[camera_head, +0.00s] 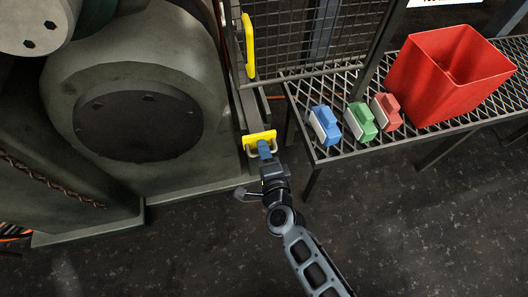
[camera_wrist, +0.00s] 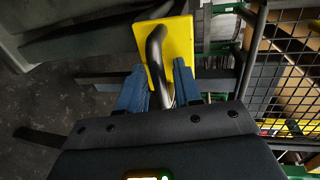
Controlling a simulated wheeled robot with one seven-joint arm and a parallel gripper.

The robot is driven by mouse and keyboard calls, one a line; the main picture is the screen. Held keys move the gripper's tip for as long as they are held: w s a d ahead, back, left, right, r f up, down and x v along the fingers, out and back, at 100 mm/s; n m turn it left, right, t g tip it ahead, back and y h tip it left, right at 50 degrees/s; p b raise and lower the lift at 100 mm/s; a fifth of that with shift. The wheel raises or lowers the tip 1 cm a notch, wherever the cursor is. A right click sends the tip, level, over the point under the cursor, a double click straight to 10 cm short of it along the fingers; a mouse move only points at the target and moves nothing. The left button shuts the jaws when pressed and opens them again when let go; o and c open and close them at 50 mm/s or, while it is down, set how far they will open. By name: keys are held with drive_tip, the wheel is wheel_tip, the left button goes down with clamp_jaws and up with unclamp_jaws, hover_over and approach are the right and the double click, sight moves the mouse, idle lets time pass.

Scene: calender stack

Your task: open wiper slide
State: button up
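A yellow plate (camera_head: 261,139) with a handle, which I take for the wiper slide, sits low on the frame beside the big machine. In the wrist view the yellow plate (camera_wrist: 182,40) carries a dark, curved bar handle (camera_wrist: 155,50). My gripper (camera_head: 264,147) is at this plate. In the wrist view its two blue fingers (camera_wrist: 160,85) stand on either side of the handle bar. The fingers are close to the bar; whether they press on it is not clear. The lower end of the handle is hidden by my gripper.
A second yellow handle (camera_head: 249,45) is higher on the frame. A mesh table (camera_head: 335,150) at right holds a blue block (camera_head: 324,125), a green block (camera_head: 361,122), a red block (camera_head: 386,111) and a red bin (camera_head: 440,95). Wire mesh stands behind. The front floor is clear.

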clamp_jaws()
idle(0.4)
